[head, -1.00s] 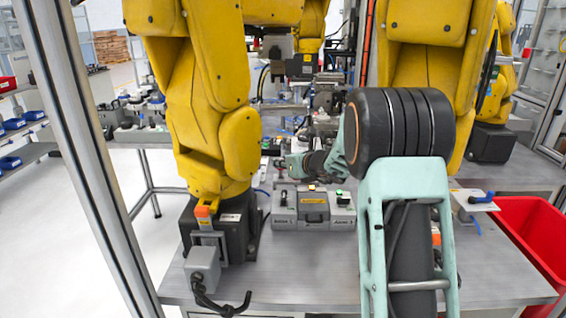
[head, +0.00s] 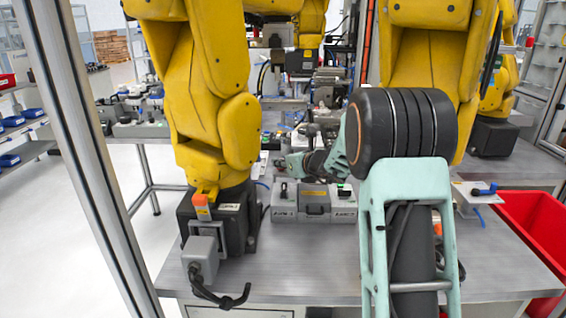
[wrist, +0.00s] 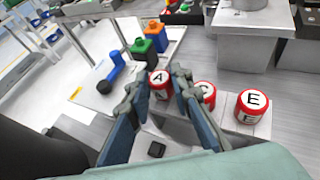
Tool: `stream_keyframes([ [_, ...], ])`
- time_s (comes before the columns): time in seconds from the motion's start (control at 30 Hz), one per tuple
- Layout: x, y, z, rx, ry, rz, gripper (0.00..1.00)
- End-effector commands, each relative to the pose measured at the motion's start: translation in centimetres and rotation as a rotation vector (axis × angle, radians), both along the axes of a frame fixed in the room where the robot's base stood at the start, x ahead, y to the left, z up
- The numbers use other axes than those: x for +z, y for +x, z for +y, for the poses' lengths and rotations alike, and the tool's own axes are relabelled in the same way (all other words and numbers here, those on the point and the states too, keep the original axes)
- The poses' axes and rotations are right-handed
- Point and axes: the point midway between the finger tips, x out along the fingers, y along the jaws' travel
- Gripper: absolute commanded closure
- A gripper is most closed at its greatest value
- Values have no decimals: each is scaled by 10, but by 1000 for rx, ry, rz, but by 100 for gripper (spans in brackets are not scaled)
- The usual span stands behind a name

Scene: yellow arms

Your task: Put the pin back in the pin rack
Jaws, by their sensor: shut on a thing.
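In the wrist view, my gripper (wrist: 158,84) is closed around a red cylindrical piece with a white top marked A (wrist: 159,80), which I take to be the pin. The fingers lie on either side of it. Two similar red pieces, C (wrist: 205,92) and E (wrist: 251,105), stand to its right on a pale grey strip (wrist: 228,100), possibly the pin rack. Whether the A piece touches the strip is unclear. In the head view, my gripper (head: 288,163) is small and dark behind the grey box, and the pin cannot be made out.
Orange (wrist: 155,35), green (wrist: 143,50) and blue (wrist: 112,76) pieces are beyond the gripper. A grey box (head: 313,204) stands on the metal bench (head: 300,260). A yellow robot arm (head: 215,100) is at left, and a red bin (head: 520,235) at right.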

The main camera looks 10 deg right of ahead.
Motion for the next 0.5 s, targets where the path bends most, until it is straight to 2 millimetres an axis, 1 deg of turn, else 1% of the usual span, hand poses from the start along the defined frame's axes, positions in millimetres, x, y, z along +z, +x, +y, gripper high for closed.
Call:
stream_keyframes([
  [0.13,-5,0,0,0,0,-1,97],
  [0.43,-5,0,0,0,0,0,97],
  [0.47,-5,0,0,0,0,-1,78],
  [0.5,-5,0,0,0,0,0,74],
])
